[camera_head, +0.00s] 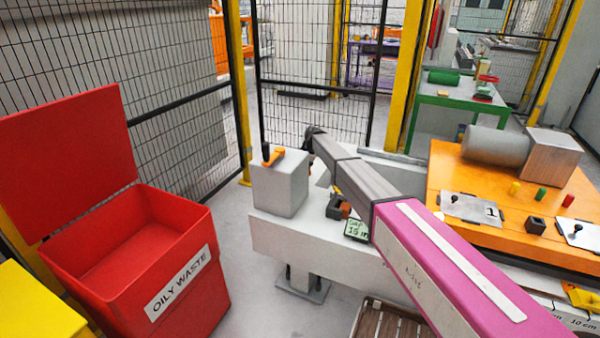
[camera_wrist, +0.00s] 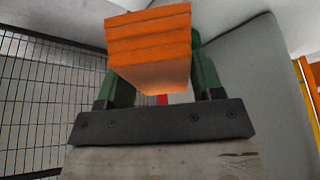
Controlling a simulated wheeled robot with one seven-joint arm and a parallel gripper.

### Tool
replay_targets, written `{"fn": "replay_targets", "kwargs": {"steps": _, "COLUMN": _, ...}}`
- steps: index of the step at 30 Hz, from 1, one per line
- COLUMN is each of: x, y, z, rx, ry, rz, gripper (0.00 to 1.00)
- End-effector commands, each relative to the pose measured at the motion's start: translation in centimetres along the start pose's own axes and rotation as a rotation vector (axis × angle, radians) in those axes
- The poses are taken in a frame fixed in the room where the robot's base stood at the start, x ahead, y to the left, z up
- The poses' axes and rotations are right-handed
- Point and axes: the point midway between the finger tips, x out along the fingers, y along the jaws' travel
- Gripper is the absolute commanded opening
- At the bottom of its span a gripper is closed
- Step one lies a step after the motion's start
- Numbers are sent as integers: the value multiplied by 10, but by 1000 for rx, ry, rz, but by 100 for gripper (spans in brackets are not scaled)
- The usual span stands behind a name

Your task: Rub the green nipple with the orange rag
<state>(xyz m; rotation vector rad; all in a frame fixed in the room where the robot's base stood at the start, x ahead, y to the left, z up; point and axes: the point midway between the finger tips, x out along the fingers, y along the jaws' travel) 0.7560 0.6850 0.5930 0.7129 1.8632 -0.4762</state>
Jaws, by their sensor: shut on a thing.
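My gripper (camera_wrist: 158,82) is shut on the orange rag (camera_wrist: 150,45), a thick folded block between its green fingers in the wrist view. In the head view my arm reaches away over the white bench; its dark end (camera_head: 313,136) is behind the grey box, and the fingers and rag cannot be made out there. A small upright green piece (camera_head: 540,194), which looks like the green nipple, stands on the orange table top between a yellow and a red one. It is well to the right of my gripper and apart from the rag.
The grey box (camera_head: 282,188) bears an orange and black fitting. A red OILY WASTE bin (camera_head: 185,290) stands open at left. A small labelled display (camera_head: 357,230) sits on the bench (camera_head: 300,243). The orange table (camera_head: 450,178) also bears plates and a large grey cylinder (camera_head: 495,146). Mesh fencing stands behind.

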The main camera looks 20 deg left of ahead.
Motion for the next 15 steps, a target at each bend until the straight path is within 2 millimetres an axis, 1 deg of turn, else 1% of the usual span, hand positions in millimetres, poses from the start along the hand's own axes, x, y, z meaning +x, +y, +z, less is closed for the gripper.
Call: {"fn": "replay_targets", "kwargs": {"steps": 15, "x": -40, "y": 0, "z": -16, "rx": 0, "ry": 0, "rz": 0, "gripper": 23}}
